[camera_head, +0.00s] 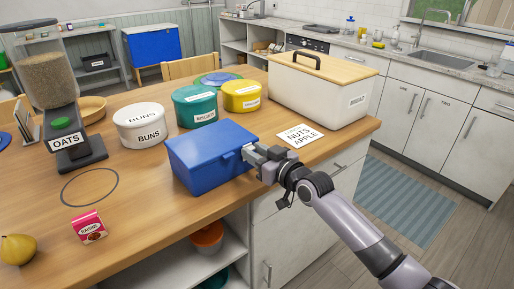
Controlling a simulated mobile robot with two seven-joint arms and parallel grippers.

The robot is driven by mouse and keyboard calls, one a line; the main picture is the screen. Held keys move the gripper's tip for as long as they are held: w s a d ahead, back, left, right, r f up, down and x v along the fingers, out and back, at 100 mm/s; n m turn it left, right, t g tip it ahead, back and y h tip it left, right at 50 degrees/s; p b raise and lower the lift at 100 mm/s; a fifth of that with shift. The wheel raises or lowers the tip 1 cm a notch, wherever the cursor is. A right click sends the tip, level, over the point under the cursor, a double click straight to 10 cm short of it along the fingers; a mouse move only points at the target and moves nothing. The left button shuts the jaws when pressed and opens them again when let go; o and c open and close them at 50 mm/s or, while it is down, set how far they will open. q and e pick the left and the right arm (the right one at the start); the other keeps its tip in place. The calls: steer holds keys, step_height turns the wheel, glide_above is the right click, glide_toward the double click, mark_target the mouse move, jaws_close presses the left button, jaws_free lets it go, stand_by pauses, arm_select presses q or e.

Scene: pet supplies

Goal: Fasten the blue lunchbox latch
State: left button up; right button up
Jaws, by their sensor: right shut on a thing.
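The blue lunchbox (205,161) sits on the wooden counter (130,215) near its front edge, with its lid down. Its latch is on the right-hand side, where my right gripper (250,154) meets the box. My right gripper is shut on the latch there, and its fingers hide most of the latch, so I cannot tell whether it is fastened. My left gripper is not in view.
A white BUNS tin (141,125), a teal tin (195,107) and a yellow tin (241,96) stand behind the lunchbox. A white bread box (318,92) and a NUTS APPLE card (299,136) are to the right. An oats dispenser (66,135) stands left.

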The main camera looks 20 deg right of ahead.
steer(key=shift+w, duration=0.1)
stand_by(0.4)
steer(key=o, duration=1.1)
steer(key=shift+c, duration=0.2)
steer(key=v, duration=0.7)
steer(key=shift+r, duration=0.2)
steer(key=shift+f+g, duration=0.1)
steer(key=shift+g, duration=0.2)
